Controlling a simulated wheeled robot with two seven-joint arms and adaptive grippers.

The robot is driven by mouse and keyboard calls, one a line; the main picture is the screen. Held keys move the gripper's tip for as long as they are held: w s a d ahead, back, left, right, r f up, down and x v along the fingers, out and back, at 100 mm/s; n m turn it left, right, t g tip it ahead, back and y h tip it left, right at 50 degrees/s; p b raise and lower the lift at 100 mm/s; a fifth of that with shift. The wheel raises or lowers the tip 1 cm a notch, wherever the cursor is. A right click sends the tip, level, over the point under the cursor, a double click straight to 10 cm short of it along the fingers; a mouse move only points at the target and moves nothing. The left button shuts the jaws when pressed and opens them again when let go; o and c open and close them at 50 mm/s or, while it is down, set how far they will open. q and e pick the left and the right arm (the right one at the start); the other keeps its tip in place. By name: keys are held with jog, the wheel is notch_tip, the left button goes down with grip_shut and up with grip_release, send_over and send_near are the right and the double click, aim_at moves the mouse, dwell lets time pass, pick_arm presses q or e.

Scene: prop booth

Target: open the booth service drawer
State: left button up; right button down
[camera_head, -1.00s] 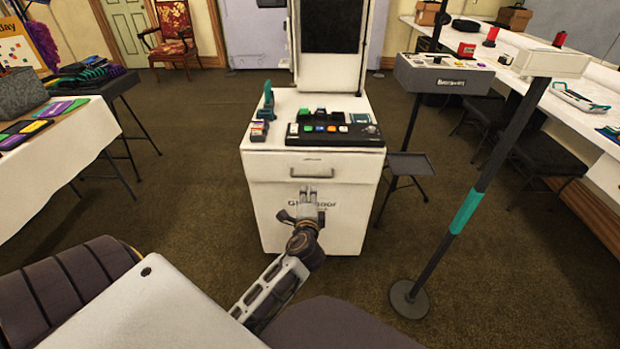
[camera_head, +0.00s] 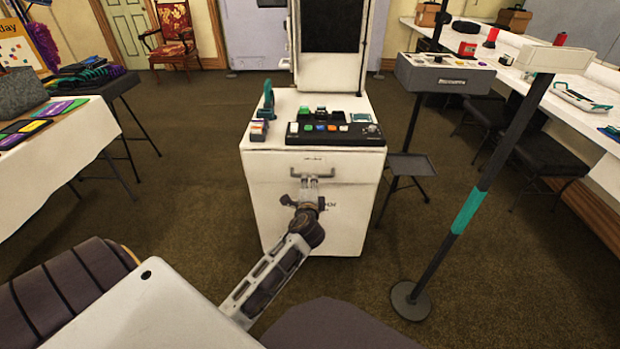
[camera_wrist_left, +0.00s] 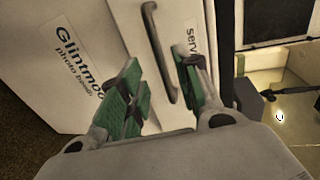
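The white booth cabinet (camera_head: 265,210) stands ahead of me. The service drawer (camera_head: 265,169) is its upper front panel and looks shut and flush. The drawer has a grey bar handle (camera_head: 328,176), which also shows in the left wrist view (camera_wrist_left: 158,45). My left gripper (camera_head: 309,179) is at the handle's middle in the head view. In the wrist view its green-padded fingers (camera_wrist_left: 160,65) are apart, with the handle showing between them, closer to the right finger. I cannot tell whether either finger touches it. My right gripper is not in view.
A button panel (camera_head: 333,134) and small items sit on the cabinet top. A post on a round base (camera_head: 411,300) stands to the right, near a small stand shelf (camera_head: 410,164). A white-draped table (camera_head: 60,165) is at left. Carpet around the cabinet front is clear.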

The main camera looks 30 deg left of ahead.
aim_at(310, 176)
pick_arm(q)
jog(key=shift+b+x, duration=0.75)
jog(key=shift+x, duration=2.55)
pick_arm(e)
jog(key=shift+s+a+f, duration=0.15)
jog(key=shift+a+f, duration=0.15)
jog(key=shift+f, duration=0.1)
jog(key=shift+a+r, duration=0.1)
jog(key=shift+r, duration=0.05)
pick_arm(q)
grip_shut()
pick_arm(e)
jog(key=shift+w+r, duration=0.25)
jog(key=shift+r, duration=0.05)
